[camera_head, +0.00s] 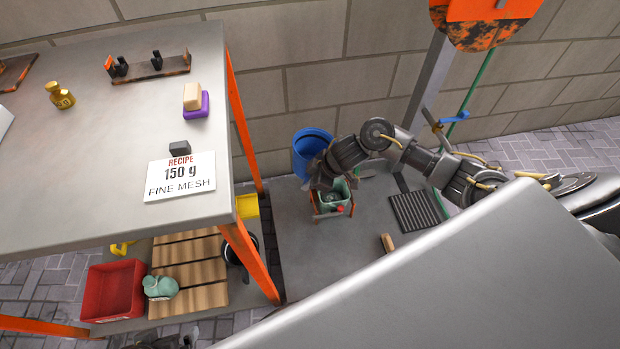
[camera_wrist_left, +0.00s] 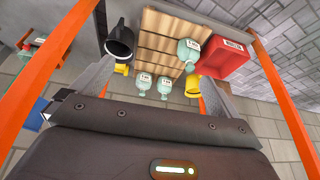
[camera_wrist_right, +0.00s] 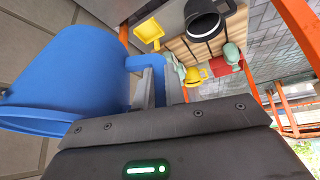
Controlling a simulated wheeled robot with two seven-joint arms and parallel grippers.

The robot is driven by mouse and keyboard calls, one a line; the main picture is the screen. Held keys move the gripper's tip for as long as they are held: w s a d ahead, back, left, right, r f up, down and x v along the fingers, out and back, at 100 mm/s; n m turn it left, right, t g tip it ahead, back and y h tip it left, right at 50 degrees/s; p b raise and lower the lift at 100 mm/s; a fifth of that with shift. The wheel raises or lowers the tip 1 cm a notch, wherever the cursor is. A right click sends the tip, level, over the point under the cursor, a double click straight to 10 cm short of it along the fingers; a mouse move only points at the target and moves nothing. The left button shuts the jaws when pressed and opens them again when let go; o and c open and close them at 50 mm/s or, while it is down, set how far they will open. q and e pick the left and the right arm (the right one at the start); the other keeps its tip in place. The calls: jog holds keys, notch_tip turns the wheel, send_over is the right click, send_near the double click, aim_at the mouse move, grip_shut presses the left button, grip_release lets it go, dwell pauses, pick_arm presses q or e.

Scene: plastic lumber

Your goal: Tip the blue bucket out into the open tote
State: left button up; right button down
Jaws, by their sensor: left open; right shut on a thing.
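The blue bucket (camera_head: 312,145) is in the air by the back wall, left of my right arm. My right gripper (camera_head: 322,173) is shut on the blue handle at its side; the right wrist view shows the bucket (camera_wrist_right: 70,75) beside the fingers (camera_wrist_right: 155,80). I cannot see into it. My left gripper (camera_wrist_left: 155,95) is open and empty, facing the lower shelf.
A grey table (camera_head: 110,120) with orange legs holds a recipe card (camera_head: 180,177). Its lower shelf carries a red bin (camera_head: 112,290), wooden slats (camera_head: 190,262), jars (camera_wrist_left: 188,50) and a black bucket (camera_wrist_left: 121,42). A dark grate (camera_head: 415,212) and a wooden block (camera_head: 387,243) lie right of the tote.

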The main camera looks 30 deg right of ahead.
jog(key=p, duration=0.1)
jog(key=a+h+p, duration=0.1)
jog(key=p, duration=0.1)
jog(key=shift+w+r+g+h, duration=0.25)
jog(key=shift+g+h, duration=0.05)
jog(key=shift+g, duration=0.1)
pick_arm(q)
notch_tip(320, 180, down, 10)
jog(key=g+p, duration=0.1)
jog(key=shift+s+a+r+g, duration=0.2)
jog(key=shift+r+g, duration=0.05)
jog(key=shift+g, duration=0.15)
pick_arm(e)
jog(key=shift+a+f, duration=0.1)
